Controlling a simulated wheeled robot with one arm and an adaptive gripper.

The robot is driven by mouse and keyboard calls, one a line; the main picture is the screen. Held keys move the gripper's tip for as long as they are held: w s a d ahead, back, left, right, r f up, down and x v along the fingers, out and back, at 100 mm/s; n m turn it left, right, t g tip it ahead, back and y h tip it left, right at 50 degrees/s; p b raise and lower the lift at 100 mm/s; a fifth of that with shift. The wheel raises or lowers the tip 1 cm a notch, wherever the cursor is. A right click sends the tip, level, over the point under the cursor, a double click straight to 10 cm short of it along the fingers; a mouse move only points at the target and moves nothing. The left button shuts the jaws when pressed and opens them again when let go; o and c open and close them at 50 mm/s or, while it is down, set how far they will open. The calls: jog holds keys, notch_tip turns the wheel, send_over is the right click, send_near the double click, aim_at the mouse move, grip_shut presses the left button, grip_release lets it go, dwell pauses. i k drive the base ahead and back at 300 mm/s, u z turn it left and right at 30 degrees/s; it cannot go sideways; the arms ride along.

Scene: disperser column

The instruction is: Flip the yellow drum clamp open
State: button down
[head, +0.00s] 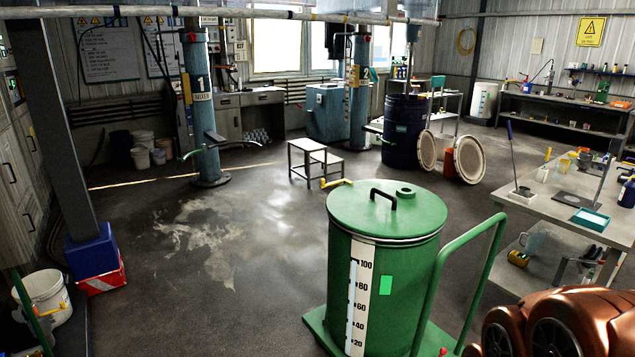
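A green drum (383,262) with a black-handled lid and a numbered scale stands upright on a green cart in the front middle. A small yellow lever (338,183) sticks out at the left of its lid rim. A second blue column (361,100) by the windows also has a yellow part (353,76). I cannot tell which yellow part is the drum clamp, or whether it is open or closed. My gripper is not in view.
A grey workbench (560,213) with tools stands at the right. A small step stool (312,160) and a dark blue drum (402,130) stand farther back. A post with a blue and red foot (95,262) stands at the left. The floor between post and green drum is clear.

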aim_at(323, 181)
jog(key=u, duration=0.6)
jog(key=i, duration=1.8)
jog(key=u, duration=0.65)
